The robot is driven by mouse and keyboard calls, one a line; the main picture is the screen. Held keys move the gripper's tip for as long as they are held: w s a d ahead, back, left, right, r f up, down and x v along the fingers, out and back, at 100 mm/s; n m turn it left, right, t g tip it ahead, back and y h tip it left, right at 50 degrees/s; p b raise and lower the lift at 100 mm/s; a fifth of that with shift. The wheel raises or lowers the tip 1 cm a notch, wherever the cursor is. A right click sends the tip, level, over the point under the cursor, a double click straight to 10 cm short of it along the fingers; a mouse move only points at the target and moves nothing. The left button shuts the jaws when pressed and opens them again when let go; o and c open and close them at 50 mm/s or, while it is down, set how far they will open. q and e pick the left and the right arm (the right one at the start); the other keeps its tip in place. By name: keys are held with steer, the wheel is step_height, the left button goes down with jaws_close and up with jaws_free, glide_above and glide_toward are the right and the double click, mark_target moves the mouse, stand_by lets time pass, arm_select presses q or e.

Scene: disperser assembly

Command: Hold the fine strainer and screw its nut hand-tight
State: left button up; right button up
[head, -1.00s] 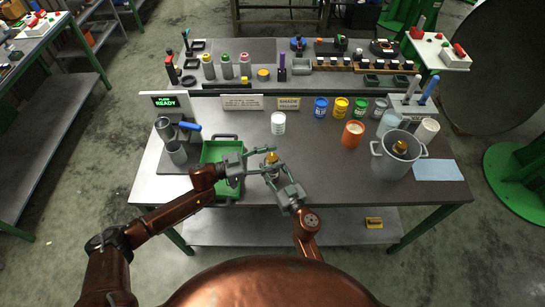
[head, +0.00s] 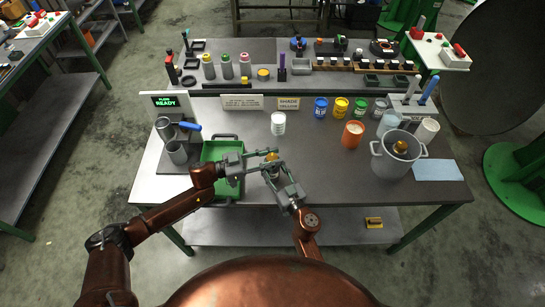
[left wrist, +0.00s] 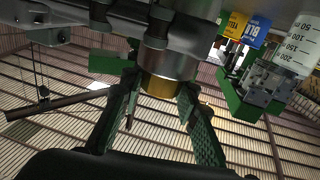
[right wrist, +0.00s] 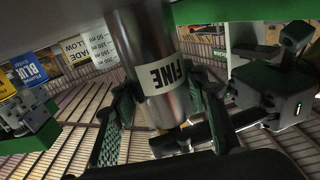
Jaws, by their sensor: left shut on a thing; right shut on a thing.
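The fine strainer, a grey metal cylinder with a FINE label (right wrist: 163,75), stands between the fingers of my right gripper (right wrist: 160,100), which is shut on it. In the head view both grippers meet at the strainer, above the front of the table. My left gripper (head: 268,160) comes in from the left, with its fingers around the brass-coloured nut (head: 271,156) at the top. The left wrist view shows the brass band (left wrist: 162,87) between the left fingers. The exact finger contacts and the thread are hidden.
A green tray (head: 208,191) lies left of the grippers. A white jar (head: 278,123) stands behind them. An orange cup (head: 353,134) and a large grey pot (head: 377,165) with a brass-topped part inside stand to the right. The table between grippers and pot is clear.

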arm_select(q)
steer(key=shift+w+g, duration=0.1)
steer(key=shift+g, duration=0.2)
steer(key=m+g, duration=0.3)
steer(key=g, duration=0.2)
steer(key=shift+m+h, duration=0.3)
steer(key=shift+m, duration=0.1)
steer(key=shift+f+m+g, duration=0.15)
steer(key=shift+m+g, duration=0.95)
steer(key=shift+g, duration=0.8)
steer(key=shift+m+g+y, duration=0.3)
steer(key=shift+g+y, duration=0.1)
steer(key=shift+m+g, duration=0.3)
steer(key=shift+g, duration=0.2)
steer(key=o, duration=1.2)
steer(key=shift+a+n+t, duration=0.1)
steer(key=shift+n+t, duration=0.3)
steer(key=shift+t, duration=0.1)
